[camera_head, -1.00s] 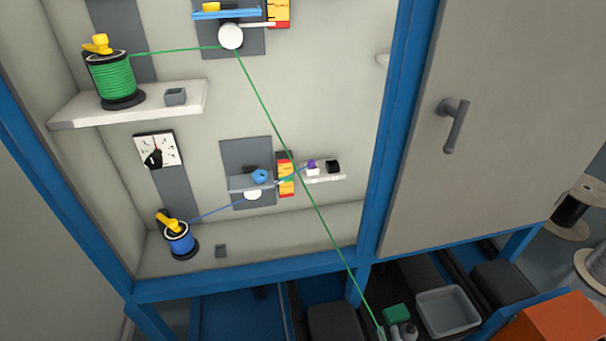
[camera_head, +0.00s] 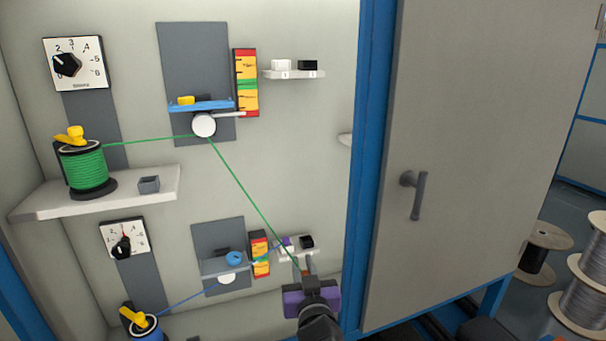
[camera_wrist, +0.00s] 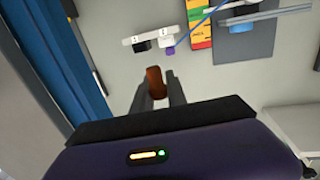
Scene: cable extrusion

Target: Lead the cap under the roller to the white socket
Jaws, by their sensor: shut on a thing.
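My gripper (camera_head: 306,268) is shut on a small brown-orange cap (camera_wrist: 154,82), which sits between the fingers in the wrist view. In the head view it is in front of the lower socket shelf. The green cable (camera_head: 244,195) runs from the green spool (camera_head: 86,167) to the lower edge of the white roller (camera_head: 204,125), then slants down right to my gripper. The upper white socket (camera_head: 281,65) stands beside a black socket (camera_head: 307,65) on a small shelf, above and right of the roller. Nothing is plugged into that white socket.
A lower station has a blue spool (camera_head: 146,329), a blue cable (camera_head: 190,295) and a purple cap (camera_head: 287,241) at its own sockets. A striped gauge (camera_head: 246,82) stands between the upper roller plate and upper sockets. A blue frame post (camera_head: 358,150) and door handle (camera_head: 416,194) are right.

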